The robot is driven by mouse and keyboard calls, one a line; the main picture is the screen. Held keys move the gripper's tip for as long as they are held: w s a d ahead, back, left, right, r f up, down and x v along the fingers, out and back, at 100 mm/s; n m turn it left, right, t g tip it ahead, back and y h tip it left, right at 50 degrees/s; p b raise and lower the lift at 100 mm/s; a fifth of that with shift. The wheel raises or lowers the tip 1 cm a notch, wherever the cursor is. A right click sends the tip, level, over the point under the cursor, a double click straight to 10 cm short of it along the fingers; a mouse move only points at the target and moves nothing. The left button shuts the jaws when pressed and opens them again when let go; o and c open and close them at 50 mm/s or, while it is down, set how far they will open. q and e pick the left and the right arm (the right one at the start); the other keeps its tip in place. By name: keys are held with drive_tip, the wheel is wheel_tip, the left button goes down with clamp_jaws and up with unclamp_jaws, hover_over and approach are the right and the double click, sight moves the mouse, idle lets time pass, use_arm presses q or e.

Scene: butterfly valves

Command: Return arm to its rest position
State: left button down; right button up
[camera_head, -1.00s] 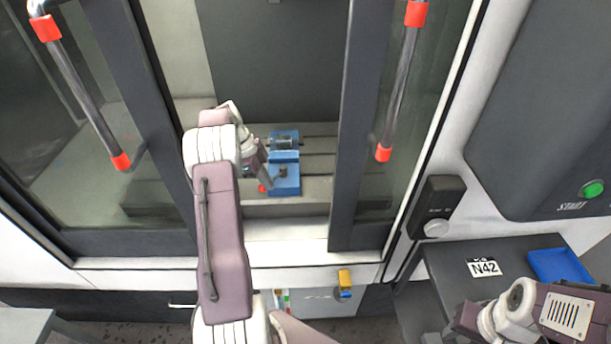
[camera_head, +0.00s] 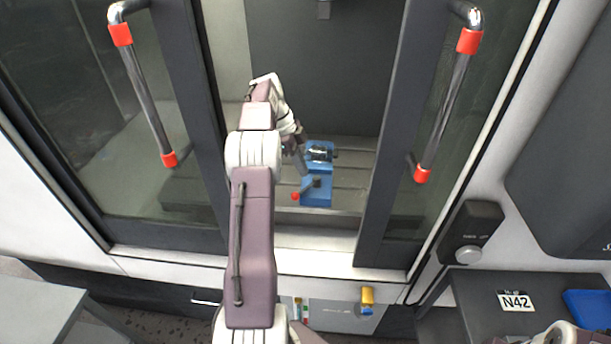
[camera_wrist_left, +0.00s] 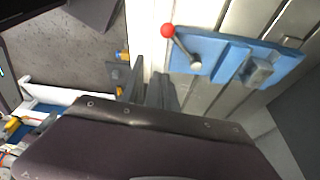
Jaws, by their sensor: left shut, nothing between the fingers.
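My left arm reaches through the gap between the two machine doors. Its gripper (camera_head: 302,172) points down beside the left edge of a blue vise (camera_head: 318,192). In the left wrist view its dark fingers (camera_wrist_left: 150,85) are shut, with nothing between them. The blue vise (camera_wrist_left: 215,55) lies to the right of the fingers there, apart from them in the picture. Its lever with a red ball (camera_wrist_left: 167,31) is close above them. A grey metal part (camera_head: 320,153) sits at the vise's far end. Only a bit of my right arm shows at the bottom right; its gripper is out of view.
The left door handle (camera_head: 148,95) and right door handle (camera_head: 445,110) flank the opening. A dark table (camera_head: 470,300) with an N42 label (camera_head: 515,301) and a blue tray (camera_head: 590,308) is at lower right. A grey table (camera_head: 35,305) is at lower left.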

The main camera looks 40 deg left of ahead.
use_arm(q)
drive_tip(key=shift+s+r, duration=0.15)
idle(0.3)
drive_tip(key=s+d+f+n+y, duration=0.1)
drive_tip(key=s+d+f+n, duration=0.15)
drive_tip(key=d, duration=0.35)
drive_tip(key=s+d+f+n+g+y, duration=0.1)
drive_tip(key=d+n, duration=0.2)
drive_tip(key=d, duration=0.2)
drive_tip(key=s+d+f+n, duration=0.2)
drive_tip(key=d+n, duration=0.1)
drive_tip(key=d, duration=0.3)
drive_tip(key=s+d+f+n, duration=0.2)
drive_tip(key=s+d, duration=0.1)
drive_tip(key=s, duration=0.3)
drive_tip(key=s+d+f+n+y, duration=0.1)
drive_tip(key=s+d+f+n, duration=0.1)
drive_tip(key=s+d, duration=0.2)
drive_tip(key=s, duration=0.3)
drive_tip(key=shift+s+f+n+t, duration=0.15)
drive_tip(key=shift+s+n+t, duration=0.05)
drive_tip(key=shift+n+t, duration=0.15)
